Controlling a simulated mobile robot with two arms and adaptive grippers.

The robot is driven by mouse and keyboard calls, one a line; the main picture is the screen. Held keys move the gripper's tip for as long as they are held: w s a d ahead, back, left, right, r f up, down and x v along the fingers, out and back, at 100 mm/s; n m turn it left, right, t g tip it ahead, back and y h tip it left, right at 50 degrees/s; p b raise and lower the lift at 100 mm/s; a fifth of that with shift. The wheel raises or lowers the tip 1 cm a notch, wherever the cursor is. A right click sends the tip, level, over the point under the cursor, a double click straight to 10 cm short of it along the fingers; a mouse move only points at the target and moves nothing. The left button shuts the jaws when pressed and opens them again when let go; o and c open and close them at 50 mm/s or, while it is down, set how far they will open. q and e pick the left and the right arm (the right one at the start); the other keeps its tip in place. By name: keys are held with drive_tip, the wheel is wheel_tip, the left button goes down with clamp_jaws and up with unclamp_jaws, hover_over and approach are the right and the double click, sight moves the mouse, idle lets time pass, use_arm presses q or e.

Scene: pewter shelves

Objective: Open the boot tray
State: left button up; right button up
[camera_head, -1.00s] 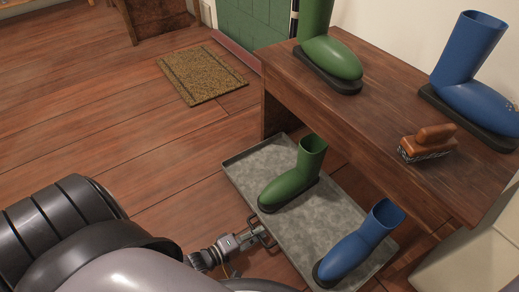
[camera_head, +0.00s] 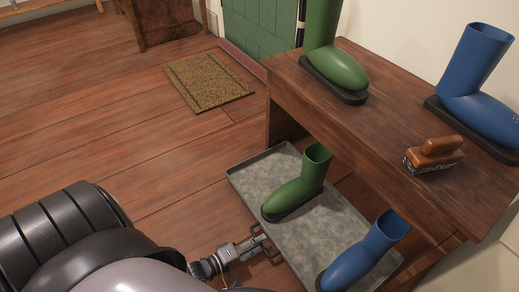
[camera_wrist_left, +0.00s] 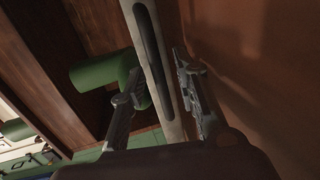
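The boot tray (camera_head: 335,225) is a shallow grey metal tray on the floor, partly under the wooden bench. A green boot (camera_head: 297,190) and a blue boot (camera_head: 355,258) stand in it. My left gripper (camera_head: 266,243) is at the tray's near left side, by a dark handle. In the left wrist view, my left gripper's two fingers (camera_wrist_left: 160,95) are apart, one on each side of a pale bar with a dark slot (camera_wrist_left: 153,45). Whether either finger touches the bar is hard to tell. My right gripper is not in view.
The wooden bench (camera_head: 390,130) overhangs the tray's far side. On it are a green boot (camera_head: 335,65), a blue boot (camera_head: 480,100) and a brush (camera_head: 435,154). A doormat (camera_head: 208,82) lies before a green door (camera_head: 262,30). The floor left of the tray is clear.

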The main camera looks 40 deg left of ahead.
use_arm(q)
drive_tip(key=v, duration=0.6)
drive_tip(key=shift+s+a, duration=0.15)
drive_tip(key=shift+s, duration=0.2)
